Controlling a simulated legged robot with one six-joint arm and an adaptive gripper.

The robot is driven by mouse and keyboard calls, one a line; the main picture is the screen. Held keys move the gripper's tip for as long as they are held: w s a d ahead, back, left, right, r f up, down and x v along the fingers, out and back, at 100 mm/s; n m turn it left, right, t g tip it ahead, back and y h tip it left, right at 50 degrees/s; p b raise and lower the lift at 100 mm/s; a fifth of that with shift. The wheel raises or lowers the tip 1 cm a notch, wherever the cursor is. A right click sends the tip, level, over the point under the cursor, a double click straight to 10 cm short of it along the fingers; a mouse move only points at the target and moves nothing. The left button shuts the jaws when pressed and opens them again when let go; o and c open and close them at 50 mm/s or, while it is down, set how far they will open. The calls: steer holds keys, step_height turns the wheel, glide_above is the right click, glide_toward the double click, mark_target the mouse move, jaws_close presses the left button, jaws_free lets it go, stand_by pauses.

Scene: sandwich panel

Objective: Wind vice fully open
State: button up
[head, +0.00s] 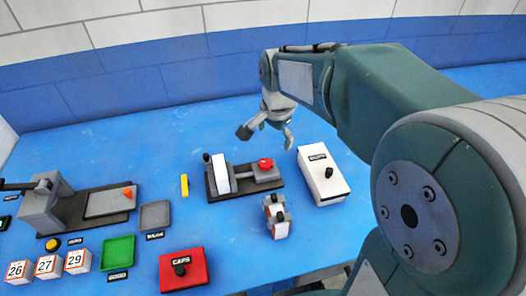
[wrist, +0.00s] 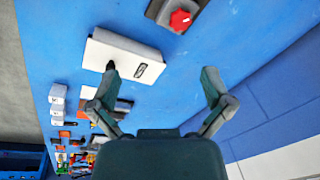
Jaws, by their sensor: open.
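What looks like the vice (head: 217,187) stands mid-table in the head view, a dark base with grey blocks, a white upright block, a black knob at its left end and a red knob (head: 265,163) on its right block. In the wrist view the red star-shaped knob (wrist: 180,19) shows at the top edge, and most of the vice is out of frame. My gripper (head: 267,133) is open and empty, fingers wide apart, above the table behind the vice. Its two fingers also show in the wrist view (wrist: 160,76), apart from the knob.
A white labelled box (head: 323,182) with a black knob stands right of the vice. A lever device (head: 45,208), a green tray (head: 118,252), a grey tray (head: 155,215) and a red CAPS box (head: 184,270) lie left and front.

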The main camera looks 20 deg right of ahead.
mark_target(266, 162)
steer(key=w+f+m+g, duration=0.2)
steer(key=w+f+m, duration=0.4)
steer(key=w+f, duration=0.3)
steer(key=f, duration=1)
steer(key=shift+d+f, duration=0.15)
steer(key=shift+d, duration=0.1)
steer(key=shift+c, duration=0.3)
steer(key=shift+s, duration=0.1)
steer(key=c, duration=1)
